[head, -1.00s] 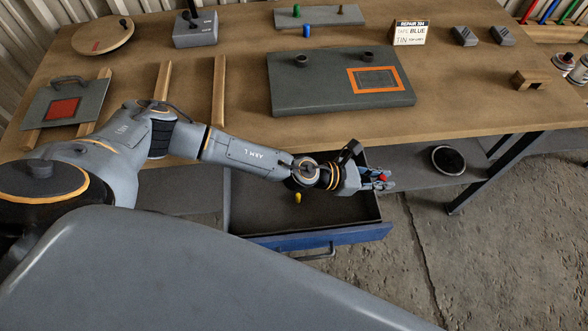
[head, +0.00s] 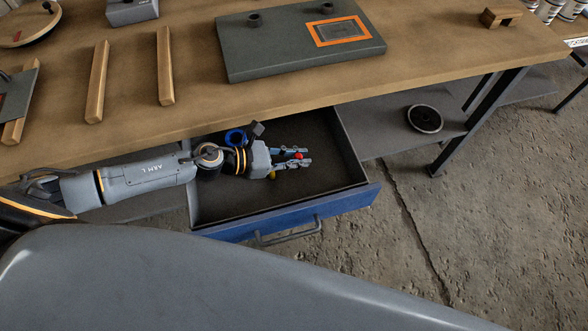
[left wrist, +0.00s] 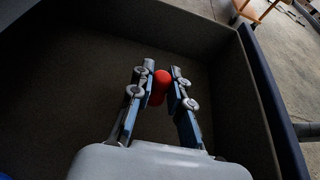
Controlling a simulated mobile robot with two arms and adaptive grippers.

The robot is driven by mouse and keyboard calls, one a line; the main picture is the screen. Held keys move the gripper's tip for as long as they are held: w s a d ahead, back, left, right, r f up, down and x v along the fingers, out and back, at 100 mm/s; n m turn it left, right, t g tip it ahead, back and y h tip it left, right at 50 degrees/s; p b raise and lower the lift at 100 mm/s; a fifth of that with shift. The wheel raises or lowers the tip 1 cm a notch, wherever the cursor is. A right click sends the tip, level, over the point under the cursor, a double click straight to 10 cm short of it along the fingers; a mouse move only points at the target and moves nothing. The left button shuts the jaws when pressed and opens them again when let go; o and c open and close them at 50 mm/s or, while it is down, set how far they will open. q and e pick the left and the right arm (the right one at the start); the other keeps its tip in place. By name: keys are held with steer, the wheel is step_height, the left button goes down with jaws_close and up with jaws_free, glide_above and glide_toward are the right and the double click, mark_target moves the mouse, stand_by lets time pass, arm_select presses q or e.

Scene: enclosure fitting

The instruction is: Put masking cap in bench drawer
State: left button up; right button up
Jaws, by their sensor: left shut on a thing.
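The bench drawer (head: 340,207) is pulled open below the bench; it has a blue front and a dark inside. My left gripper (head: 292,158) is over the drawer opening, shut on a small red cap (head: 299,155), likely the masking cap. In the left wrist view the red cap (left wrist: 160,86) sits between the fingertips (left wrist: 162,88), with the drawer floor (left wrist: 75,95) behind it. How high the cap is above the floor is hard to tell. My right gripper is not in view.
The bench top (head: 200,90) overhangs the drawer's back. A dark round part (head: 424,119) lies on the shelf to the right.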

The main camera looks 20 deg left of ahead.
mark_target(294, 172)
arm_select(q)
steer(key=shift+s+a+f, duration=0.1)
steer(key=shift+a+f, duration=0.1)
steer(key=shift+f, duration=0.15)
steer(key=shift+a+f+b, duration=0.15)
steer(key=shift+f+b, duration=0.3)
steer(key=shift+f, duration=1.1)
steer(key=shift+f+b, duration=0.25)
steer(key=shift+b, duration=0.05)
steer(key=o, duration=0.7)
steer(key=shift+r, duration=0.1)
